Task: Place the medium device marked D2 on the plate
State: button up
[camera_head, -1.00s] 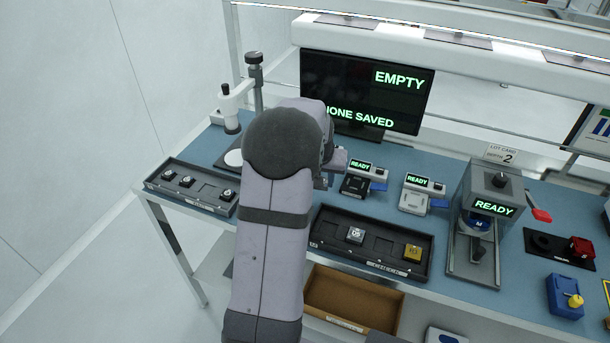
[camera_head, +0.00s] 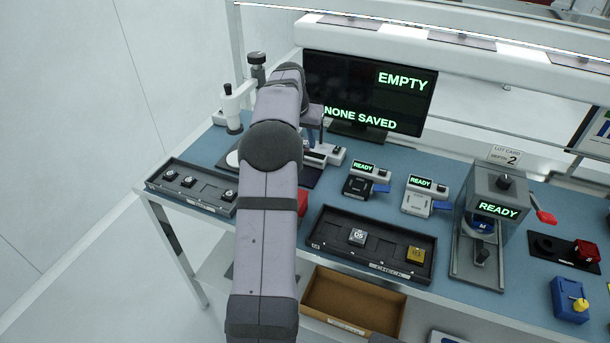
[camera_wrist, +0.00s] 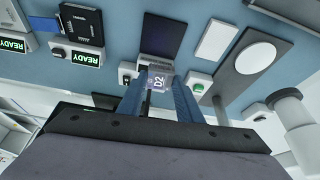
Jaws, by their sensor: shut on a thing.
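The clear-topped device marked D2 (camera_wrist: 157,80) is between the fingertips of my gripper (camera_wrist: 158,88) in the wrist view. My gripper is shut on it and holds it above the bench. In the head view my arm hides the device and the fingertips. A round white plate (camera_wrist: 250,57) lies on a dark grey base at the right of the wrist view, apart from the device. It also shows in the head view (camera_head: 233,158), left of my arm. A white rectangular plate (camera_wrist: 216,40) and a dark square pad (camera_wrist: 162,30) lie beyond the device.
A stand with a white arm (camera_head: 234,103) rises beside the round plate. A dark tray (camera_head: 168,170) with several small devices lies at the left. Another tray (camera_head: 340,243) holds D5 and a yellow device. Two READY units (camera_head: 363,180) stand behind it. A screen (camera_head: 350,85) stands at the back.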

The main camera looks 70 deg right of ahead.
jog(key=shift+s+a+f+m, duration=0.1)
jog(key=shift+s+a+m, duration=0.15)
jog(key=shift+m, duration=0.25)
jog(key=p, duration=0.3)
send_near(306, 174)
jog(key=shift+x, duration=2.5)
jog(key=shift+w+d+f, duration=0.2)
jog(key=shift+d+f, duration=0.05)
jog(key=shift+f, duration=0.05)
jog(key=shift+f, duration=0.2)
jog(key=o, duration=1.1)
jog(key=shift+r, duration=0.2)
